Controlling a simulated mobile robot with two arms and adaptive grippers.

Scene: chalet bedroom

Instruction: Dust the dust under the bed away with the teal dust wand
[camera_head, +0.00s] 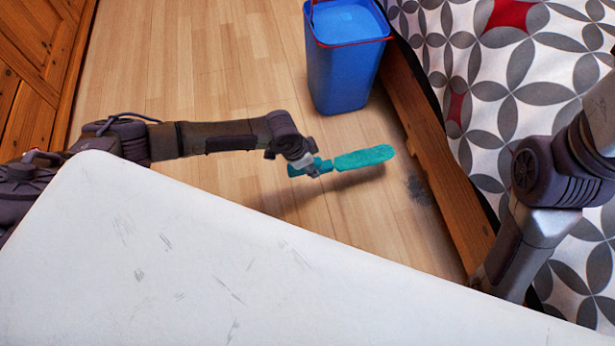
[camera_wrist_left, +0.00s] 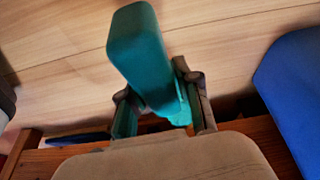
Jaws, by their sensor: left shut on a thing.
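The teal dust wand (camera_head: 365,157) is held level above the wooden floor, its fluffy head pointing right toward the bed. My left gripper (camera_head: 312,167) is shut on the wand's handle. In the left wrist view the teal handle (camera_wrist_left: 138,45) stands between the two fingers of my left gripper (camera_wrist_left: 160,100). A grey dust patch (camera_head: 418,188) lies on the floor against the bed's wooden side rail (camera_head: 440,165). The wand's tip is a little left of and above this patch, apart from it. The floor deeper under the bed is hidden. My right gripper is out of view.
A blue bin (camera_head: 345,70) with a red rim stands beside the bed, beyond the wand; it also shows in the left wrist view (camera_wrist_left: 295,85). A patterned bedspread (camera_head: 500,95) covers the bed. A wooden cabinet (camera_head: 35,70) is at left. Floor between is clear.

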